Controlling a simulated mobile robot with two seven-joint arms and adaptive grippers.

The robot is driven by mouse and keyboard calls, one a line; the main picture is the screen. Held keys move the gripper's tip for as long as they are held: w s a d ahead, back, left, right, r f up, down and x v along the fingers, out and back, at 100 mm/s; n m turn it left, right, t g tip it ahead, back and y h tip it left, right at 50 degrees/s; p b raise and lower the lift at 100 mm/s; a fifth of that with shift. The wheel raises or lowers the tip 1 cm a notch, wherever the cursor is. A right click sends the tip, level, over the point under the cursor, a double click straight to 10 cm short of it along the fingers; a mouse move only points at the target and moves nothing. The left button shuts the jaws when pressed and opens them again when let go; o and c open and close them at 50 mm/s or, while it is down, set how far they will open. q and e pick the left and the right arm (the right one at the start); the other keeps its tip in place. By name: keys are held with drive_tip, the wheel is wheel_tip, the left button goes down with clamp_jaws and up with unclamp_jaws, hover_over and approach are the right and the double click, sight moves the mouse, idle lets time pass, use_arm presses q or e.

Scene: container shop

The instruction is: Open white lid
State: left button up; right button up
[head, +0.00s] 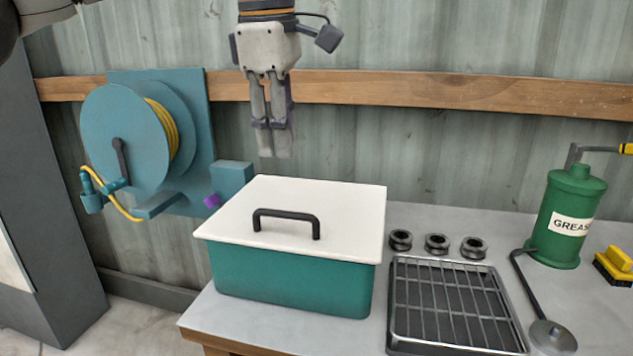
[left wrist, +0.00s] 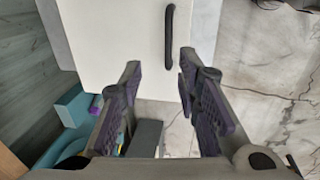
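The white lid (head: 345,205) lies flat and closed on a teal box (head: 290,280) on the workbench. A dark arched handle (head: 286,216) stands on the lid, nearer its front edge. My left gripper (head: 272,152) hangs fingers-down above and behind the lid's back left part, apart from it and empty. In the left wrist view its fingers (left wrist: 160,68) are spread open, with the white lid (left wrist: 110,40) and handle (left wrist: 170,38) beyond them. The inside of the box is hidden. My right gripper is not in view.
A teal hose reel (head: 125,135) hangs on the wall at left. Right of the box are a metal grate tray (head: 455,305), several dark rings (head: 437,244), a green grease can (head: 568,215) and a yellow brush (head: 615,265). Open air surrounds the handle.

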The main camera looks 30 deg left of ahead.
sight(284, 215)
use_arm(q)
drive_tip(key=f, duration=1.1)
drive_tip(key=shift+w+a+f, duration=0.15)
drive_tip(key=shift+w+a, duration=0.05)
drive_tip(key=shift+a, duration=0.1)
clamp_jaws()
